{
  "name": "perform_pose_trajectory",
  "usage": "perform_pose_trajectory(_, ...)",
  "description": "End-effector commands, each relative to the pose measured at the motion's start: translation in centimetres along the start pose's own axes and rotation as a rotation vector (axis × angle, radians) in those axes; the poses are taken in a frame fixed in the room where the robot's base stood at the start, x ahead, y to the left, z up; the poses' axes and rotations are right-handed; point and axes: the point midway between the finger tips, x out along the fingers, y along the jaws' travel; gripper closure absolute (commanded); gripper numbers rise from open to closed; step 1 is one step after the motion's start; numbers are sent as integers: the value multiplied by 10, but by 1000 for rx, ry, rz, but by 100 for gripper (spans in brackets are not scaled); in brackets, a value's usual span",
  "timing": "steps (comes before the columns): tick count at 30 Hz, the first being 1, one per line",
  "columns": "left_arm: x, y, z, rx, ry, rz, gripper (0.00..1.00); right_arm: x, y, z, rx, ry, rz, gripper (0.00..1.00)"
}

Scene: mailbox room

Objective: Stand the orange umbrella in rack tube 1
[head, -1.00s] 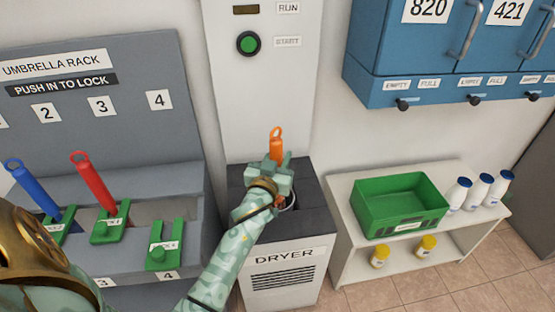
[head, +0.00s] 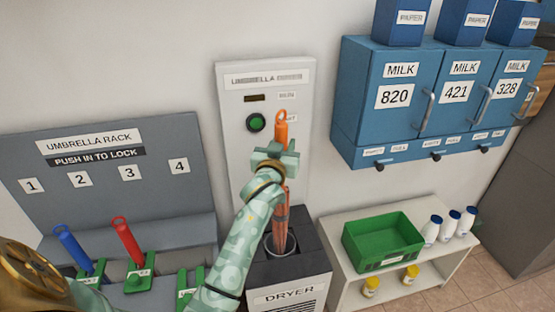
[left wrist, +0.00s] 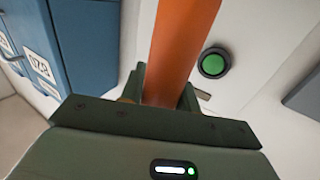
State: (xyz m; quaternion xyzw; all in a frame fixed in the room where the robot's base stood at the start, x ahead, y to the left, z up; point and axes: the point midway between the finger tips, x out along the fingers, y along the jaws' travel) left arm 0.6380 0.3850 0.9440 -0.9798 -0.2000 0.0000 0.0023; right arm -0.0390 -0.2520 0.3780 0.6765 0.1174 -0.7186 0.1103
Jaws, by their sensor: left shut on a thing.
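The orange umbrella (head: 281,228) stands nearly upright, its handle and loop above my left gripper (head: 279,154) and its folded canopy below. My left gripper is shut on it just under the handle. The umbrella's lower end is still inside the round opening of the dryer (head: 291,297). In the left wrist view the orange handle (left wrist: 181,50) runs up from between the fingers. The umbrella rack (head: 120,165) is at the left, with number plates 1 to 4. Tube 1 below plate 1 (head: 31,186) is hidden or out of frame. My right gripper is not in view.
A blue umbrella (head: 72,247) and a red umbrella (head: 127,240) stand in the rack with green latches. Right of the dryer is a white shelf (head: 335,222) with a green crate (head: 350,240) and bottles. Blue milk boxes (head: 345,90) hang above it.

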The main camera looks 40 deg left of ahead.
Motion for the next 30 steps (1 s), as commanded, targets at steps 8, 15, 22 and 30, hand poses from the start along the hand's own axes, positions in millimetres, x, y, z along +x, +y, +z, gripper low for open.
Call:
perform_pose_trajectory(8, -1, 0, -51, -4, 7, 0, 100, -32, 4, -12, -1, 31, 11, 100)
perform_pose_trajectory(15, -1, 0, -86, -3, 5, 0, 100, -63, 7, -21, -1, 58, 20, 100)
perform_pose_trajectory(22, -1, 0, -118, -2, 5, 0, 100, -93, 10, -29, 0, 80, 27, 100)
perform_pose_trajectory(30, -1, 1, -134, -1, 1, 0, 100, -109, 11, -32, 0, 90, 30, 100)
